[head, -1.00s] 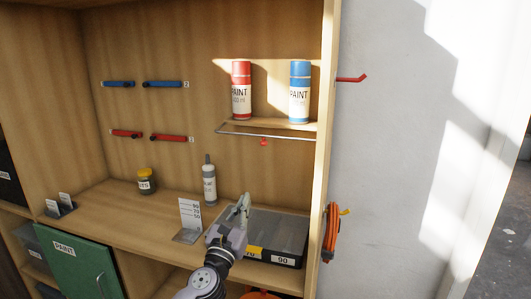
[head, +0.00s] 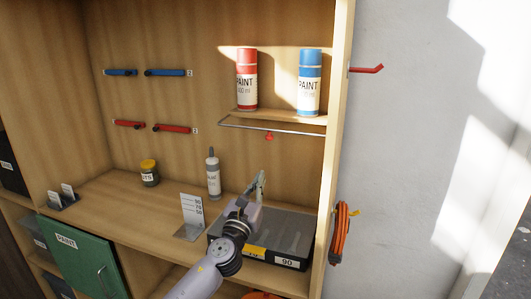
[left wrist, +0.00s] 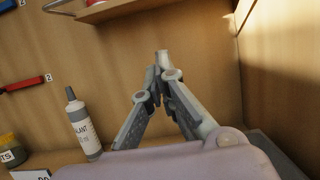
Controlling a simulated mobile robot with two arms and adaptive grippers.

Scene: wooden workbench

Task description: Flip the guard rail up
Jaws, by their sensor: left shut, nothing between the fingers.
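The guard rail (head: 290,131) is a thin metal bar along the front of the small shelf (head: 280,116). It hangs in a lowered position, just below the shelf's front edge, with a small red tab (head: 269,136) under it. Part of the rail shows at the top left of the left wrist view (left wrist: 52,7). My left gripper (head: 261,175) points up below the rail, apart from it, above the black box. In the left wrist view its fingers (left wrist: 161,58) meet at the tips with nothing between them. My right gripper is out of view.
Red (head: 246,80) and blue (head: 310,84) paint cans stand on the shelf. A grey bottle (head: 213,178), a card stand (head: 192,212) and a black box (head: 290,240) stand on the bench below. The cabinet's side panel (head: 335,150) bounds the right.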

